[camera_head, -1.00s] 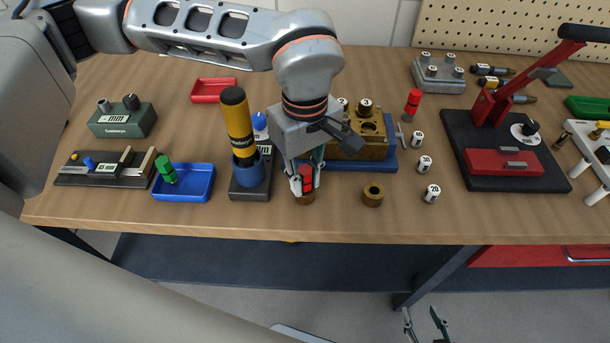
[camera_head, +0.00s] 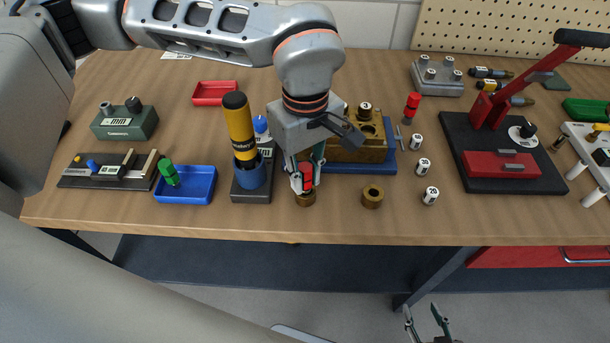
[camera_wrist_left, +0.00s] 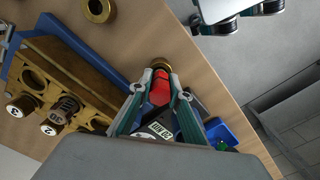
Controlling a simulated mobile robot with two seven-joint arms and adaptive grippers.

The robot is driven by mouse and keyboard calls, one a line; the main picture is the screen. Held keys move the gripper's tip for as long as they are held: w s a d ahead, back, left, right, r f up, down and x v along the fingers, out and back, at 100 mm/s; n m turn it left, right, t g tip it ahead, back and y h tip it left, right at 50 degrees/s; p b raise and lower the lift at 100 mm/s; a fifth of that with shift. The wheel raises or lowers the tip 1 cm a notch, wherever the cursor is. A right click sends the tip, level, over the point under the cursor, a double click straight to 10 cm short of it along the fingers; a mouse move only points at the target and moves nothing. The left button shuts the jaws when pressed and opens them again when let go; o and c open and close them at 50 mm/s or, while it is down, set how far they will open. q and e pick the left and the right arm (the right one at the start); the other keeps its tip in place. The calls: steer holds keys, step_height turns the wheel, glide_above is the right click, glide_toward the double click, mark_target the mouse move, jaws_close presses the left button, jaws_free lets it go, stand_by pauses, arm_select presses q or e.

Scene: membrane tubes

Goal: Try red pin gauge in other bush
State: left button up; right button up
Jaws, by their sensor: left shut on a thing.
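My left gripper (camera_head: 304,182) is shut on a red pin gauge (camera_head: 308,179), held roughly upright. The gauge's lower end is at a brass bush (camera_head: 305,200) near the table's front edge; I cannot tell how far it is inside. In the left wrist view the red gauge (camera_wrist_left: 160,90) lies between the fingertips, in line with that bush (camera_wrist_left: 161,64). A second brass bush (camera_head: 372,196) stands to the right with its hole empty, and also shows in the wrist view (camera_wrist_left: 97,9). My right gripper (camera_head: 427,322) is open and empty below the table's front edge.
A black stand with a yellow-and-black handled tool (camera_head: 239,125) is close left of my left gripper. A brass block on a blue base (camera_head: 360,168) is just behind. Another red gauge (camera_head: 412,107) and several white labelled cylinders (camera_head: 424,166) stand right. A blue tray (camera_head: 200,187) lies left.

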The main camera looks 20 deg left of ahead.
mark_target(305, 168)
arm_select(q)
steer(key=shift+r+p, duration=1.15)
steer(key=shift+r, duration=1.15)
steer(key=shift+s+f, duration=0.1)
